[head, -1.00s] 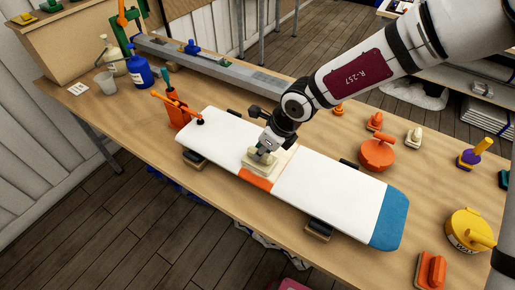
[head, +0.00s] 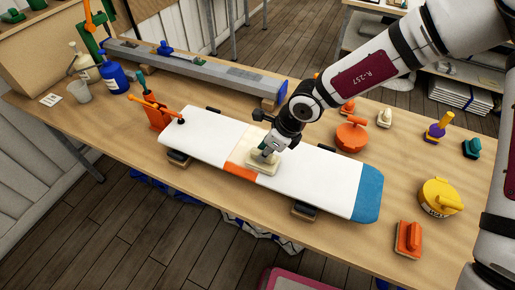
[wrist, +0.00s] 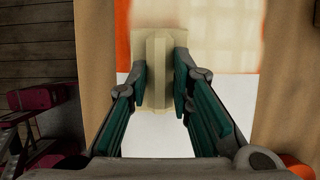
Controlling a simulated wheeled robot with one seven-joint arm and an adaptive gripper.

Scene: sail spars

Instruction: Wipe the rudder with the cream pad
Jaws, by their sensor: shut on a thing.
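The rudder (head: 318,178) is a long white board with a blue end (head: 368,194), lying flat above the bench on supports. An orange band (head: 240,173) crosses it; a pale cream film covers much of the band, with orange at its edges, also in the wrist view (wrist: 215,45). My gripper (head: 267,153) is shut on the grip ridge of the cream pad (head: 262,164). The pad appears to rest flat on the rudder, at the band's side toward the blue end. In the wrist view, both fingers (wrist: 160,85) pinch the ridge; the pad hides the surface below it.
An orange clamp (head: 158,112) stands at the rudder's left end. A round orange pot (head: 351,136), a yellow tub (head: 437,198) and an orange block with a handle (head: 408,239) stand to the right. A blue bottle (head: 115,77) stands at the back left.

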